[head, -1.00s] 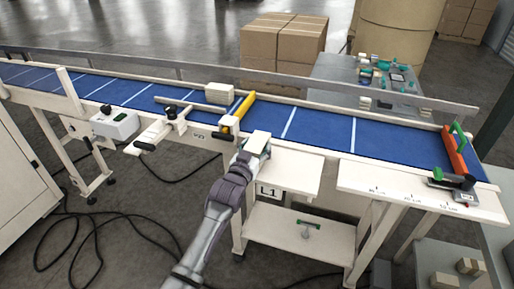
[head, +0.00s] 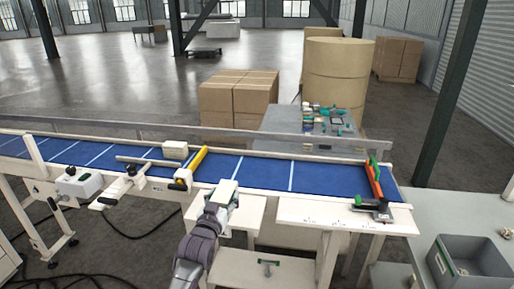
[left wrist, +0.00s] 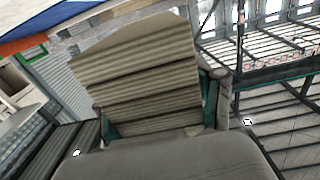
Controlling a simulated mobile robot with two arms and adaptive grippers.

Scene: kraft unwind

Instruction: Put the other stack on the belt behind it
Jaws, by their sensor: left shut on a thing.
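My left gripper (head: 220,200) is shut on a pale layered stack (head: 227,187). The stack shows at the front rail of the blue belt (head: 262,174), right of the yellow bar; its height above the rail is unclear. In the left wrist view the stack (left wrist: 140,75) shows its ridged layers, tilted in the picture, between the two fingers of the left gripper (left wrist: 160,110). Another pale stack (head: 175,150) sits on the belt left of the yellow bar (head: 190,168). My right gripper is not in view.
A white shelf (head: 250,215) stands in front of the belt, partly hidden by my left arm. An orange and green stop (head: 374,178) crosses the belt's right end. A grey bin (head: 468,265) stands at lower right. The belt between the yellow bar and the stop looks clear.

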